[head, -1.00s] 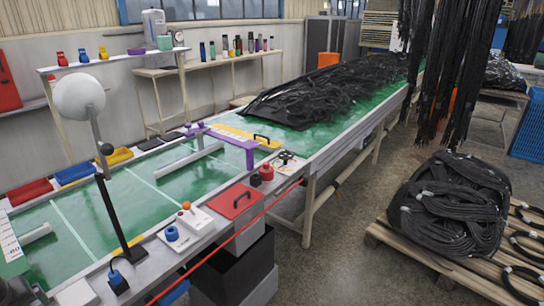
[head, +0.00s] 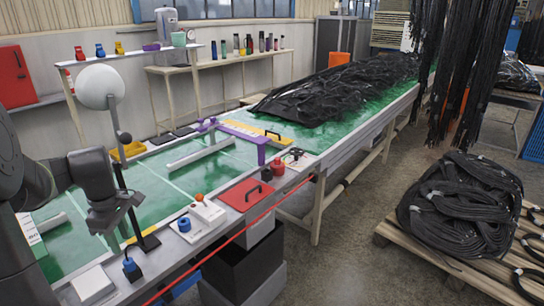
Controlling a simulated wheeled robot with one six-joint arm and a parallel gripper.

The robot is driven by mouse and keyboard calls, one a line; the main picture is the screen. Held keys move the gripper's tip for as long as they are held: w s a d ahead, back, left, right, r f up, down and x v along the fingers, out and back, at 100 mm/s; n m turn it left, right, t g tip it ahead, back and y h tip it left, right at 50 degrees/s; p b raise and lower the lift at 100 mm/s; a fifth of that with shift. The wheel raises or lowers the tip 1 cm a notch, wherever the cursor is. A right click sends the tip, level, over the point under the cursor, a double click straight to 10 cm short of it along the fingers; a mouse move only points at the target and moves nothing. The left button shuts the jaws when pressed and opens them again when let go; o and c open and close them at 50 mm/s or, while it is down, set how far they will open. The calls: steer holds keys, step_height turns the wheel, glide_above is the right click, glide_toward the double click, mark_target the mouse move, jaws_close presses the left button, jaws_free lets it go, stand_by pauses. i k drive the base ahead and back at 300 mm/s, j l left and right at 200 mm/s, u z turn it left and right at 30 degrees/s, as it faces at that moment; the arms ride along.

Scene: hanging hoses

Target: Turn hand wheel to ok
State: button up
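A small black hand wheel (head: 295,154) appears to sit on a white plate at the near edge of the green-topped bench, right of the red panel. It is small, and I cannot read an ok mark or its setting. My gripper (head: 112,226) is at the left, above the near left part of the bench. It is dark, points downward and is well apart from the wheel. Its fingers are too small and dark to tell whether they are open.
A lamp pole (head: 128,190) stands close by my gripper. Along the near edge are a blue knob (head: 184,224), an orange-topped white box (head: 207,212), a red panel (head: 246,194) and a red knob (head: 278,167). Black hoses (head: 340,90) cover the bench's far part.

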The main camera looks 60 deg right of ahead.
mark_target(297, 153)
steer(key=l+z, duration=0.1)
steer(key=z, duration=0.3)
steer(key=l+z, duration=0.15)
steer(key=z, duration=0.3)
steer(key=l+z, duration=0.15)
steer(key=z, duration=0.25)
steer(key=l+z, duration=0.1)
steer(key=z, duration=0.35)
steer(key=i+l+z, duration=0.25)
steer(key=z, duration=0.2)
steer(key=i+l+z, duration=0.25)
steer(key=l+z, duration=0.25)
steer(key=i+z, duration=0.45)
steer(key=i+u, duration=0.25)
steer(key=i+l+u, duration=0.2)
steer(key=i, duration=0.2)
steer(key=i+u, duration=0.1)
steer(key=u, duration=0.35)
steer(key=i+u, duration=0.15)
steer(key=u, duration=0.3)
steer(key=i+u, duration=0.1)
steer(key=u, duration=0.35)
steer(key=i+u, duration=0.1)
steer(key=u, duration=0.35)
steer(key=i+l+u, duration=0.15)
steer(key=u, duration=0.3)
steer(key=i, duration=0.05)
